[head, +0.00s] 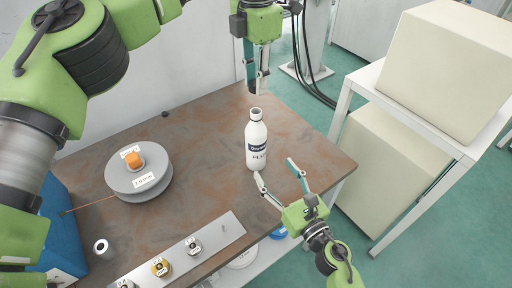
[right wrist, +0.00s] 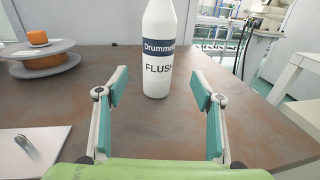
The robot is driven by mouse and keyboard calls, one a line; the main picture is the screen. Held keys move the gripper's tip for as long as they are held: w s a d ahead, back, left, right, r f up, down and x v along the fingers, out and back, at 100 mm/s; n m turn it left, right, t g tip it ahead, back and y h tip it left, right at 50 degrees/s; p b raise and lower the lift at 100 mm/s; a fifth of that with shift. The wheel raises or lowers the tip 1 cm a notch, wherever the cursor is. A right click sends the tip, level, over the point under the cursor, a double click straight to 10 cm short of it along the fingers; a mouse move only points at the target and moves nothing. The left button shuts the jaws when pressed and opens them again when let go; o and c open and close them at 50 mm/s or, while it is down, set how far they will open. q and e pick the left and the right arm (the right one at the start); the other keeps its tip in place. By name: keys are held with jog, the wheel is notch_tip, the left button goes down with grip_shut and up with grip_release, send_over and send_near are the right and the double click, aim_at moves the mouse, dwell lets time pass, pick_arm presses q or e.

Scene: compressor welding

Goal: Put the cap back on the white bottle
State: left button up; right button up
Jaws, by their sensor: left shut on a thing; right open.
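The white bottle (head: 257,148) stands upright near the right part of the brown table, with a dark open-looking top. In the right wrist view the bottle (right wrist: 158,68) shows its "Drummer… FLUSH" label; its top is cut off. My left gripper (head: 257,86) points down just above the bottle top, with a gap between. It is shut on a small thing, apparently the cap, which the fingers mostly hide. My right gripper (head: 274,168) is open and empty in front of the bottle. In the right wrist view the right gripper (right wrist: 160,88) has its fingers apart, the bottle just beyond them.
A grey spool (head: 118,178) with an orange core lies at the left of the table (head: 205,155). A metal plate (head: 222,232) with small labelled knobs lies at the front. A blue box (head: 60,225) stands at left. A white shelf (head: 425,125) with cream boxes is at right.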

aim_at(255, 145)
jog(key=shift+a, duration=0.15)
jog(key=shift+w, duration=0.1)
jog(key=x, duration=1.1)
jog(key=shift+w+a, duration=0.2)
jog(key=shift+w, duration=0.15)
jog(key=c, duration=1.7)
pick_arm(q)
jog(key=shift+f, duration=2.5)
